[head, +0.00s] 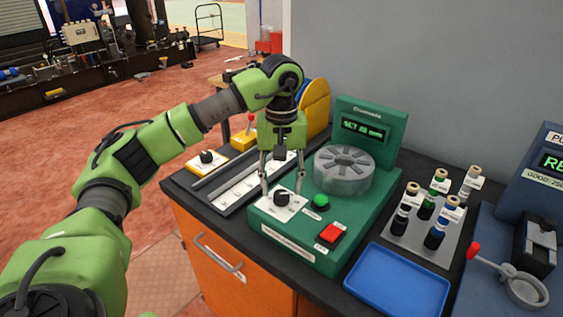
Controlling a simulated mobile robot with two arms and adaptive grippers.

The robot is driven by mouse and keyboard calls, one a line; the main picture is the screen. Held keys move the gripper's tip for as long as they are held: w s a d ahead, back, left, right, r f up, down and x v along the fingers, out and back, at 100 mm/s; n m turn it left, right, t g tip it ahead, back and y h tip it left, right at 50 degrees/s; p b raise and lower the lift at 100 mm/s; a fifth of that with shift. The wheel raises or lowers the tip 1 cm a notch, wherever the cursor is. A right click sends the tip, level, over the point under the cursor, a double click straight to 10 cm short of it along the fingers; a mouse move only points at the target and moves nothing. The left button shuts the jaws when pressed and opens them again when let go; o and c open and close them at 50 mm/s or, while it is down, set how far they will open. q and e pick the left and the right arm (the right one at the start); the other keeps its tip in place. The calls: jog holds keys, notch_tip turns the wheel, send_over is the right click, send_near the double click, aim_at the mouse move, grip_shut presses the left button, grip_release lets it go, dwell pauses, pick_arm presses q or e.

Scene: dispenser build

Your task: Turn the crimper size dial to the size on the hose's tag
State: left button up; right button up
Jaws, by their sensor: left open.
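The green crimper (262,235) stands on the dark bench top. Its size dial (281,197) is a black knob on a white plate at the front left. Its display (362,130) glows green and seems to read "SET 28 mm", though the digits are small. My left gripper (282,188) points down over the dial with its fingers apart, one on each side of the knob; I cannot tell whether they touch it. Several hose pieces with white tags (450,212) stand in a grey rack; the tag writing is too small to read. My right gripper does not show.
The crimper also has a green button (321,201), a red switch (331,233) and a grey round die head (343,170). An empty blue tray (397,279) lies in front of the rack. A blue machine with a red-knobbed lever (473,251) stands at right. A ruler-like fixture (240,190) lies left.

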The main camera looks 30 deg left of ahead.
aim_at(282, 193)
pick_arm(q)
notch_tip(282, 193, up, 10)
dwell(0.4)
dwell(0.5)
